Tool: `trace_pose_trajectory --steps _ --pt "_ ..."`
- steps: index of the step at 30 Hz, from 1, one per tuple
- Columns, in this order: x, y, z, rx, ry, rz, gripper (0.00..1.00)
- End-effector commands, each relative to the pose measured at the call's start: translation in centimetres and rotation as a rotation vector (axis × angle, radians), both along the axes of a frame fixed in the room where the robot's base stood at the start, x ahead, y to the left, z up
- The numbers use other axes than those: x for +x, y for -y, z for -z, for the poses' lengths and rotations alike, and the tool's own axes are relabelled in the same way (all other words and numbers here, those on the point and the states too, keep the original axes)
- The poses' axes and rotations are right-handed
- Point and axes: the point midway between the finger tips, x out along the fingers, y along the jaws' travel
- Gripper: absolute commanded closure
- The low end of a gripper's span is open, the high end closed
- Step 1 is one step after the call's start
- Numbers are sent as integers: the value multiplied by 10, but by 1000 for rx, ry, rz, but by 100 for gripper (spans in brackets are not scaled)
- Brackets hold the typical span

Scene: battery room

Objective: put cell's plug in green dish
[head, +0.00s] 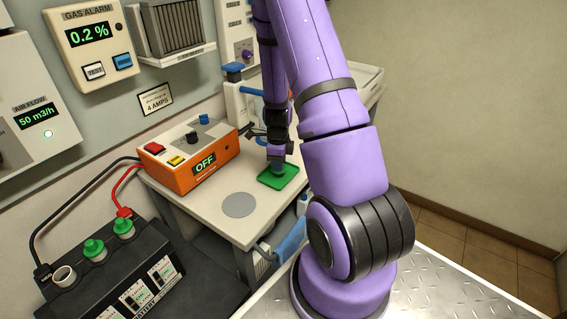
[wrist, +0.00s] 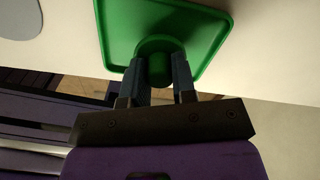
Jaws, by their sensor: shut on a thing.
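My gripper (head: 278,168) is over the green dish (head: 291,180) on the bench top. In the wrist view my gripper (wrist: 159,62) is shut on a round green plug (wrist: 158,47), held between its two blue fingers. The plug is within the outline of the green dish (wrist: 215,20). I cannot tell whether it touches the dish floor. In the head view the fingers hide the plug. The black battery (head: 120,262) at lower left has one open cell mouth (head: 64,276) and two green plugs (head: 94,249) seated in a row with it.
An orange charger (head: 190,157) reading OFF stands left of the dish. A grey disc (head: 239,205) lies on the bench in front. Red and black leads run from the charger side to the battery. A blue-handled device (head: 238,95) stands behind my gripper.

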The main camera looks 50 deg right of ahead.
Motion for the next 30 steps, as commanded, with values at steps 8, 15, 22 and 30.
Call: trace_pose_trajectory --steps 8,15,22,30 --pt "4 -10 13 -1 1 1 97" --pt "4 -9 16 -1 1 1 73" --pt "4 -9 16 -1 1 1 49" --pt "5 -9 10 -2 1 1 49"
